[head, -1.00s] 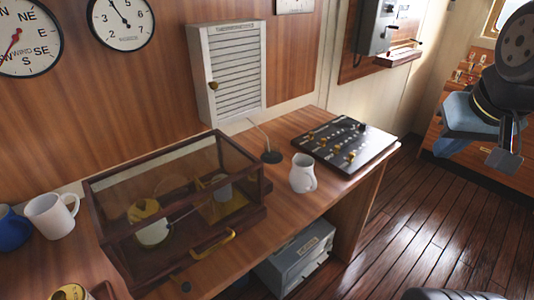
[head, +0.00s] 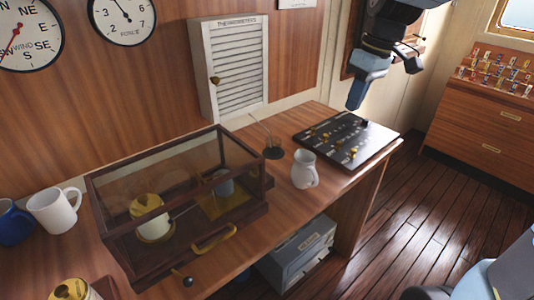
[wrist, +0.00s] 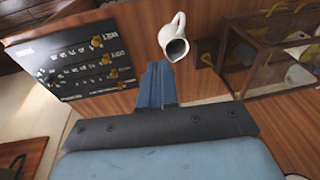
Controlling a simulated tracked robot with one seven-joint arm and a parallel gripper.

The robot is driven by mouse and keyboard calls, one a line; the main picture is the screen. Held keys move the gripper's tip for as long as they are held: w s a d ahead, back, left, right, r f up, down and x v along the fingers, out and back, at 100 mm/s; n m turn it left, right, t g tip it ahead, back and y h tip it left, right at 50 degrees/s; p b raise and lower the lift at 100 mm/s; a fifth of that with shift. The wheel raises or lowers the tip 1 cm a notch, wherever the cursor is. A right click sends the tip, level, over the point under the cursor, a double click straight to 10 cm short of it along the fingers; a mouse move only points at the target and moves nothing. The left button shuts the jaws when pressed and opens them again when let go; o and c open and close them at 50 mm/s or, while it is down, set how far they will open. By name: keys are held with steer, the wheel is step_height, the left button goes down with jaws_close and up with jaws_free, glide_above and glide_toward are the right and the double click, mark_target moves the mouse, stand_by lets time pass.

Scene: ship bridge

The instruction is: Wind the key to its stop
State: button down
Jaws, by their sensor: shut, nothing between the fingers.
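A glass-topped wooden case (head: 120,235) stands on the desk at the left, with a brass drum (head: 148,215) and a thin arm inside. I cannot pick out a winding key for certain. A small dark knob (head: 187,281) shows at the case's front edge, below a curved brass handle (head: 215,240). My gripper (head: 356,97) is shut and empty, pointing down above the black switch panel, well to the right of the case. In the wrist view the shut fingers (wrist: 158,80) show, with the case (wrist: 262,85) at the right.
The black panel (head: 345,140) with brass switches lies at the desk's right end. A white jug (head: 304,170) and a thin-stemmed dark stand (head: 273,152) are between panel and case. Mugs (head: 55,210) stand at the left. A grey box (head: 297,258) sits below the desk.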

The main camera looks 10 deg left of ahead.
steer(key=w+a+f+n+g+y, duration=0.1)
steer(key=w+a+f+n+g, duration=0.2)
steer(key=w+a+f+n, duration=0.45)
steer(key=w+a+f+n+g+y, duration=0.1)
steer(key=w+a+f+n+g, duration=0.3)
steer(key=a, duration=0.7)
steer(key=shift+m+t, duration=0.3)
steer(key=shift+m, duration=0.45)
steer(key=x, duration=1)
steer(key=shift+s+d+f, duration=0.2)
steer(key=shift+s+f, duration=0.2)
steer(key=shift+s+d+r, duration=0.15)
steer(key=shift+s, duration=1.75)
